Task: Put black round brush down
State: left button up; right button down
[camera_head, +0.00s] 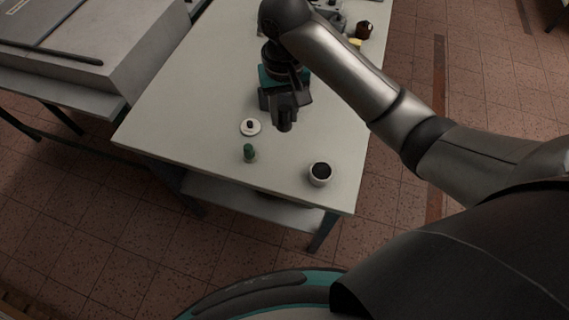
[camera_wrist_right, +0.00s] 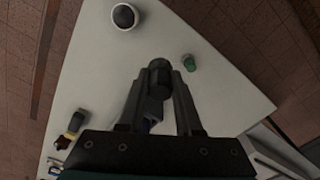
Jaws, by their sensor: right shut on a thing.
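My right gripper (camera_head: 285,117) is above the white table (camera_head: 190,105), pointing down. It is shut on the black round brush (camera_head: 285,126). In the right wrist view the brush (camera_wrist_right: 159,72) shows as a dark rounded end between the two fingers (camera_wrist_right: 160,88). My left gripper is not in view.
A white disc with a dark knob (camera_head: 251,128) lies left of the gripper. A green-topped piece (camera_head: 249,153) and a white cup with dark contents (camera_head: 319,178) stand nearer the front edge. A brown bottle (camera_head: 363,30) stands at the back. The table's left part is clear.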

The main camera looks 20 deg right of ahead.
notch_tip(320, 180, down, 16)
jog(key=b, duration=0.2)
jog(key=shift+f+b, duration=0.1)
jog(key=shift+b, duration=0.3)
notch_tip(320, 180, down, 2)
jog(key=shift+f, duration=0.55)
jog(key=shift+f, duration=0.15)
jog(key=c, duration=0.6)
grip_release()
